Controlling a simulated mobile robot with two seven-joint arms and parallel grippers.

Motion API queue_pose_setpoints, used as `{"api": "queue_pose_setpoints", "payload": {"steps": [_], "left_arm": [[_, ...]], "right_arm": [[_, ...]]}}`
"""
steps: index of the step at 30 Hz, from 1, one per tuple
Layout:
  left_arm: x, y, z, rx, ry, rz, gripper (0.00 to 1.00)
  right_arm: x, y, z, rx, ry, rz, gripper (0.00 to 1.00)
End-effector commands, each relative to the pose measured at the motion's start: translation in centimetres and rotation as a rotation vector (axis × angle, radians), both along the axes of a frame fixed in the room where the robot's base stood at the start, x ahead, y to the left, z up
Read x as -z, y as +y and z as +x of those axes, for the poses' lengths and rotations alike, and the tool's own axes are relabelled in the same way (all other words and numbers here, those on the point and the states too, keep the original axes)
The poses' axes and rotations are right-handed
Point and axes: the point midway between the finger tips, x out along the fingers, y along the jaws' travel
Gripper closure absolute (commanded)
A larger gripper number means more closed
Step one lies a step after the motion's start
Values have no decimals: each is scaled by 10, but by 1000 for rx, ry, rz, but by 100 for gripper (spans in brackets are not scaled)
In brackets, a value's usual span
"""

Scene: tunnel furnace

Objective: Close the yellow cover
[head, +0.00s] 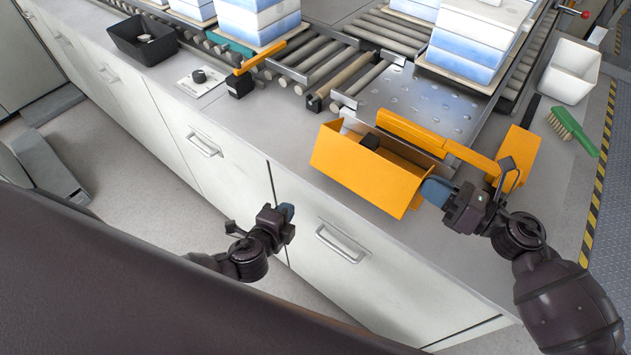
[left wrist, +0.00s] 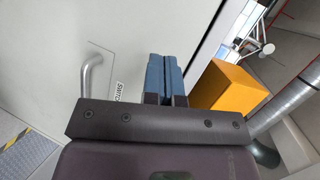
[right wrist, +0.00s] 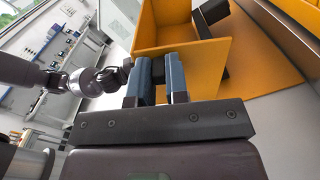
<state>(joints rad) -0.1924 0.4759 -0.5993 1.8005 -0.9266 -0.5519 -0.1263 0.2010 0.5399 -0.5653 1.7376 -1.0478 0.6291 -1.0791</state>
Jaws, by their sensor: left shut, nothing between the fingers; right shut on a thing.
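The yellow cover (head: 365,172) is an orange-yellow panel at the front of a housing on the counter. It stands tilted outward, with a gap behind it where a small black block (head: 370,142) shows. My right gripper (head: 435,191) is at the cover's right end, shut on its edge; the cover's panel (right wrist: 205,62) shows between and behind the fingers in the right wrist view. My left gripper (head: 287,211) is shut and empty, low in front of the cabinet, apart from the cover. The cover's outer corner (left wrist: 228,88) shows in the left wrist view.
A yellow bar (head: 440,140) and upright yellow plate (head: 516,155) stand behind my right gripper. A green brush (head: 572,130) and white bin (head: 568,70) lie to the right. Rollers carry stacked blue-white blocks (head: 470,45). Drawer handles (head: 340,243) stick out near my left gripper.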

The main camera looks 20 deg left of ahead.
Motion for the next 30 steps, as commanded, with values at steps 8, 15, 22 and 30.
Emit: {"api": "queue_pose_setpoints", "payload": {"steps": [8,15,22,30], "left_arm": [[-5,3,5,125,-166,462,100],[-13,-1,-1,211,-344,832,100],[-20,-11,-18,270,-540,1157,100],[-35,-26,-36,261,-756,1441,100]], "right_arm": [[0,0,0,1,0,0,100],[0,0,0,1,0,0,100],[0,0,0,1,-1,0,100],[0,0,0,1,0,0,100]]}}
